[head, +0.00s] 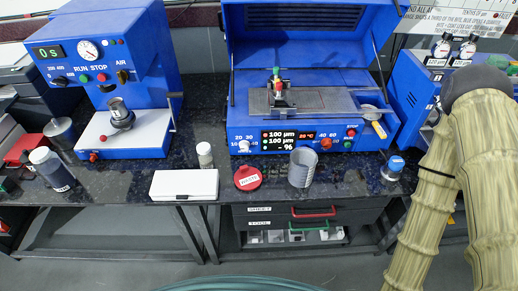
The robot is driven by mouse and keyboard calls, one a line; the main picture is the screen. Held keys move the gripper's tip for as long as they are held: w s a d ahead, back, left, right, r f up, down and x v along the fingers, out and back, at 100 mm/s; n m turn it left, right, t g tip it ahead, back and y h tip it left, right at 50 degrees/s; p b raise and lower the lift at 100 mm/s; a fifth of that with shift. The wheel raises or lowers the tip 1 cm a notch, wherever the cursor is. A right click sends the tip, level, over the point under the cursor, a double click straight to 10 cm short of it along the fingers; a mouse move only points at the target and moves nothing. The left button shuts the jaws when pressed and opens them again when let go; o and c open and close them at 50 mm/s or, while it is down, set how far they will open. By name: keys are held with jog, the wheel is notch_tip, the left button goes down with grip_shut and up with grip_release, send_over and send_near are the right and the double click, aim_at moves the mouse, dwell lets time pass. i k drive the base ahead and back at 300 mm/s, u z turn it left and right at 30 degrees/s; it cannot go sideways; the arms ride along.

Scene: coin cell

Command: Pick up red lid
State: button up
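The red lid (248,177) lies flat on the dark speckled benchtop (330,180), near its front edge. It is round and has a white label on top with small lettering. It stands in front of the blue coating machine (245,110) and left of a grey ribbed cylinder (302,167). Nothing covers the lid. My arm, in a tan sleeve, rises along the right side of the head view. My gripper is not in view.
A white box (184,184) and a small capped jar (205,155) stand left of the lid. A blue press (115,75) is further left. A blue-topped container (393,167) stands right. Drawers (300,215) sit below the bench. Bench space right of the cylinder is clear.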

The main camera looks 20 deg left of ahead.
aim_at(247, 179)
jog(key=u, duration=1.1)
jog(key=k, duration=0.5)
jog(key=u, duration=0.1)
